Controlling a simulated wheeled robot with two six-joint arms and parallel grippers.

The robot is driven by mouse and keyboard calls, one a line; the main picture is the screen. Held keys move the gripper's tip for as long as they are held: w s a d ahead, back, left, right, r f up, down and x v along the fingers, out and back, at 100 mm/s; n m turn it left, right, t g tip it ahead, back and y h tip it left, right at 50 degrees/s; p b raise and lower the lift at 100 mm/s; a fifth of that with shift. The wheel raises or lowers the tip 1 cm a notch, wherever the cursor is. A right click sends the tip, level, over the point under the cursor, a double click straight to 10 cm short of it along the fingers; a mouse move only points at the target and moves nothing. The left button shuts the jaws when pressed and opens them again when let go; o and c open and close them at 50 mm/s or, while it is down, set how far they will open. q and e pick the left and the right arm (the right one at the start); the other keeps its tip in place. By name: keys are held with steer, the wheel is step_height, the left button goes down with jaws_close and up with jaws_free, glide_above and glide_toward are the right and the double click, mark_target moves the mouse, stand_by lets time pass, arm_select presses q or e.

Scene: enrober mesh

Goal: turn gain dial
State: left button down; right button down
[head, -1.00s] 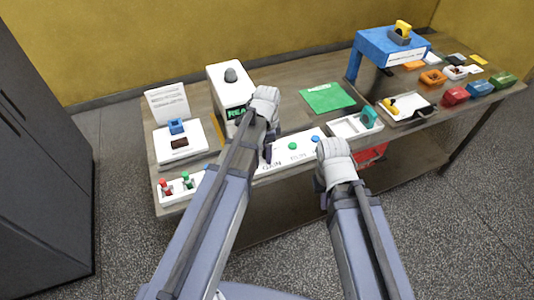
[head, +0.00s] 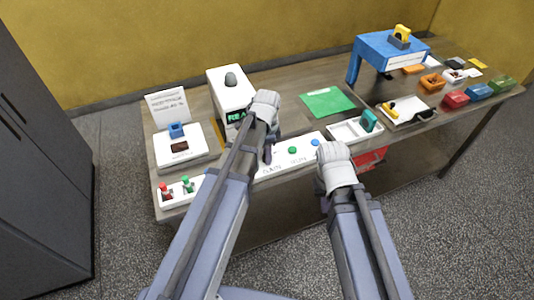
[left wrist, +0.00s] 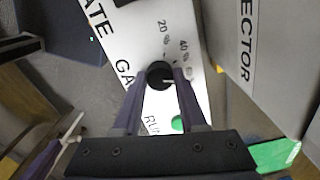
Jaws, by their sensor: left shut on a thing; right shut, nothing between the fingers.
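The gain dial (left wrist: 156,73) is a black round knob on a white control panel (left wrist: 128,38), with printed numbers beside it in the left wrist view. My left gripper (left wrist: 160,79) is shut on it, one finger on each side. In the head view my left gripper (head: 267,154) reaches down to the white panel (head: 272,167), and the arm and hand hide the dial. My right gripper (head: 323,196) is shut and empty, in front of the table's front edge, right of the panel's blue button (head: 315,142).
A green button (head: 292,150) sits right of the dial. A white detector box (head: 228,92) with a green display stands behind the panel. A white tray (head: 345,129) stands to the right.

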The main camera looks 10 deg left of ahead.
arm_select(q)
steer(key=n, duration=0.4)
steer(key=shift+n, duration=2.1)
steer(key=shift+c, duration=2.3)
jaws_free()
steer(key=shift+r, duration=0.1)
